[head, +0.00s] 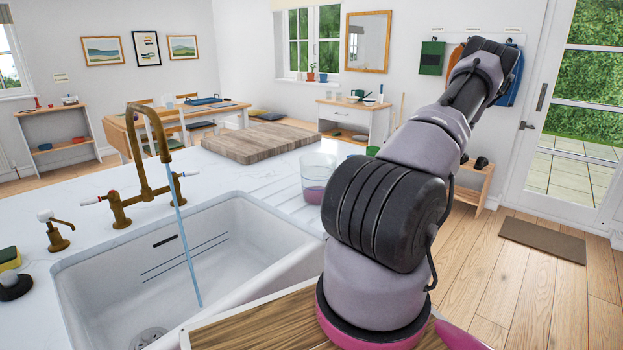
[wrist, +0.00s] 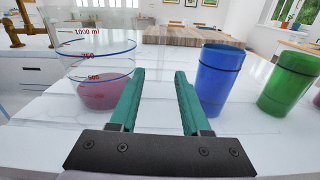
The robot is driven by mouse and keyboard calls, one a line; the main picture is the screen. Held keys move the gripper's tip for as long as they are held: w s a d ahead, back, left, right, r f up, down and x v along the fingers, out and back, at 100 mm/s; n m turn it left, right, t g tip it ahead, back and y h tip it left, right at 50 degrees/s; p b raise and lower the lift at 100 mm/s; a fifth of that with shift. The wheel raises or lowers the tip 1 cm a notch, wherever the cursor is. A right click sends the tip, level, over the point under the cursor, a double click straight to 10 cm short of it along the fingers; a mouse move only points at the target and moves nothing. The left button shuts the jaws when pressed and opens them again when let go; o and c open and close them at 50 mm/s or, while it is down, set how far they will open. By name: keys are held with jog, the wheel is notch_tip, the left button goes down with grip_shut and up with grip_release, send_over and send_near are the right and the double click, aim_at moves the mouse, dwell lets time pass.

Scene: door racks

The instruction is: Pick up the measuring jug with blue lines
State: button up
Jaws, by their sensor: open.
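The measuring jug (wrist: 100,62) is clear, with blue lines, red markings up to 1000 ml and pink liquid in its lower part. It stands upright on the white worktop, at the left of the wrist view. It also shows in the head view (head: 318,172), partly behind my arm. My gripper (wrist: 160,73) is open with green fingers and nothing between them. The left finger overlaps the jug's lower right side in the picture; I cannot tell whether they touch. The jug is left of the gap between the fingers. In the head view I cannot make out my gripper.
A blue tumbler (wrist: 219,80) stands close by my right finger, and a green tumbler (wrist: 288,84) stands farther right. A wooden board (head: 258,143) lies behind the jug. The sink (head: 185,265) with a running brass tap (head: 146,150) is to the left.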

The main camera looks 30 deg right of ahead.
jog(key=x, duration=0.5)
jog(key=shift+w, duration=0.3)
jog(key=x, duration=0.5)
jog(key=shift+w+a+r, duration=0.15)
jog(key=shift+w+r, duration=0.1)
grip_shut()
dwell(0.9)
